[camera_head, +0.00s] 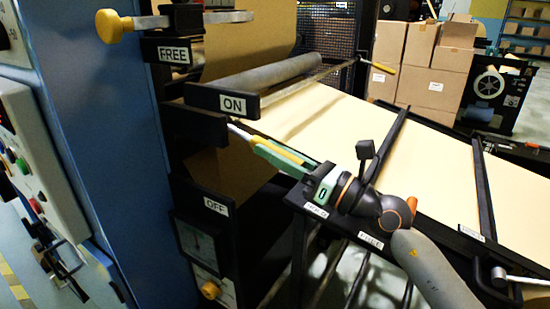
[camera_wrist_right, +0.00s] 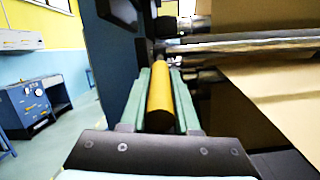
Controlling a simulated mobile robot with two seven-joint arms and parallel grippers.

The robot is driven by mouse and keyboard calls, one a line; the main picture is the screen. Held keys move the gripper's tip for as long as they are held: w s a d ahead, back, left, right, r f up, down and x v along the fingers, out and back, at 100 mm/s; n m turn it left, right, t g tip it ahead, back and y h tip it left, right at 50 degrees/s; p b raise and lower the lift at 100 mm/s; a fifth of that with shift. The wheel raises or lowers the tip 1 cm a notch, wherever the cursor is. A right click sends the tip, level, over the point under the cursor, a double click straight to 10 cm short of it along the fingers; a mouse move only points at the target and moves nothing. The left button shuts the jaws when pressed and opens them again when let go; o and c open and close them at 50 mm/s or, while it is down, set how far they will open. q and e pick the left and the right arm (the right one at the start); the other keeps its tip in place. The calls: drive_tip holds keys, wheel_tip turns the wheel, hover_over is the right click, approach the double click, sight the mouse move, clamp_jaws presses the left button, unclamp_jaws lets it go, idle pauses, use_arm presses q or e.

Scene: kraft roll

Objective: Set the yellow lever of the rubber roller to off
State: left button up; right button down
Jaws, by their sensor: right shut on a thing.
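The yellow lever (camera_head: 288,151) sticks out from the machine's side below the ON label (camera_head: 233,104) and above the OFF label (camera_head: 216,207), nearer ON. My right gripper (camera_head: 272,150) is shut on its yellow handle, with the green fingers along both sides. In the right wrist view the yellow handle (camera_wrist_right: 160,88) lies lengthwise between the fingertips (camera_wrist_right: 160,72). The grey rubber roller (camera_head: 270,73) lies across the paper web behind the ON plate. The lever's pivot is not clearly seen. My left gripper is not in view.
The brown paper web (camera_head: 340,135) slopes away to the right, with dark crossbars over it. Another yellow knob (camera_head: 112,26) is near the FREE label (camera_head: 173,53). A blue machine cabinet (camera_head: 105,120) stands close on the left. Cardboard boxes (camera_head: 430,80) are at the back right.

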drive_tip(key=c, duration=1)
unclamp_jaws()
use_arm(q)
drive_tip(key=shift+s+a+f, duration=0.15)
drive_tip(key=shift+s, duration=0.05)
use_arm(e)
drive_tip(key=o, duration=0.3)
drive_tip(key=shift+o, duration=0.2)
drive_tip(key=shift+r, duration=0.55)
drive_tip(key=r, duration=0.1)
drive_tip(key=r+p, duration=0.2)
drive_tip(key=shift+s+r, duration=0.1)
drive_tip(key=shift+s, duration=0.15)
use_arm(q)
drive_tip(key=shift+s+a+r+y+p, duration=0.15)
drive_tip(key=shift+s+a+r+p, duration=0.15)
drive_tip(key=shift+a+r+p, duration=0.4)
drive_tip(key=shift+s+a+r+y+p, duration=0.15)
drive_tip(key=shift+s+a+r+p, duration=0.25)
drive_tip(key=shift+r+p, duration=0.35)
use_arm(e)
drive_tip(key=s+r, duration=0.8)
drive_tip(key=s, duration=0.5)
drive_tip(key=shift+s+a+r, duration=0.3)
drive_tip(key=shift+a+r, duration=0.05)
drive_tip(key=shift+a, duration=0.1)
